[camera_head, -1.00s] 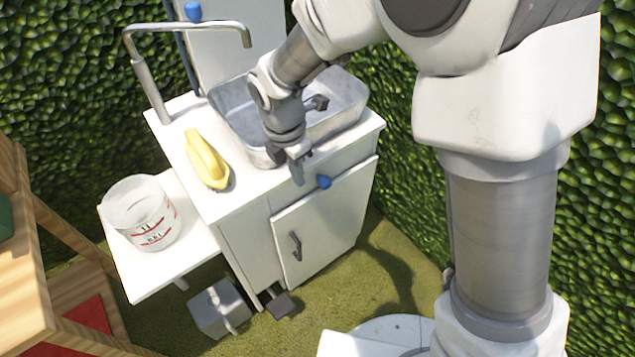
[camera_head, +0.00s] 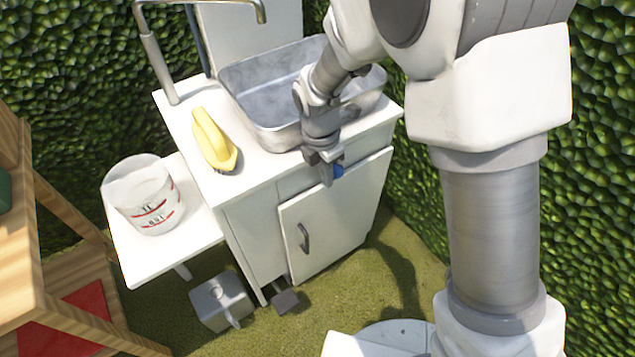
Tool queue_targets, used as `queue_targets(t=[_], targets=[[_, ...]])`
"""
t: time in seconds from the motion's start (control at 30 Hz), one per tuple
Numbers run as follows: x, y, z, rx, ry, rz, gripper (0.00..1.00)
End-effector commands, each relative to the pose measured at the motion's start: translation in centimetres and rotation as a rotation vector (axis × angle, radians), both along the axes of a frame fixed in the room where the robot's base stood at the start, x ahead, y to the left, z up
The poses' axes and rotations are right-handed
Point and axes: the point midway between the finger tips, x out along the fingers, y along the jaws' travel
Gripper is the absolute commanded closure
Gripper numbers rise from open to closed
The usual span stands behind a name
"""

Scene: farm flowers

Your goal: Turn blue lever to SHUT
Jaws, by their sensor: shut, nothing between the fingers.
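A small blue knob (camera_head: 339,171), which appears to be the blue lever, sits on the front of the white sink cabinet, just under the counter edge. My gripper (camera_head: 326,180) points down in front of the cabinet, immediately left of the knob and partly covering it. The fingers are shut with nothing between them. I cannot tell whether they touch the knob. The lever's angle and any SHUT marking cannot be made out.
A metal basin (camera_head: 262,85) is set in the counter, with a yellow object (camera_head: 212,140) left of it. A white bucket (camera_head: 143,195) stands on a side shelf. A metal can (camera_head: 220,300) sits on the grass; a hedge borders the right.

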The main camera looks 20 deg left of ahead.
Motion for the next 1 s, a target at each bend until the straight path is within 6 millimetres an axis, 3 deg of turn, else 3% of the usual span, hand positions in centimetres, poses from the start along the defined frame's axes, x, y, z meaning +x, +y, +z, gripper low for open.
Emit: queue_targets(t=[1.0], targets=[[0.54,-0.51,0.66,0.044,0.053,-0.002,1.00]])
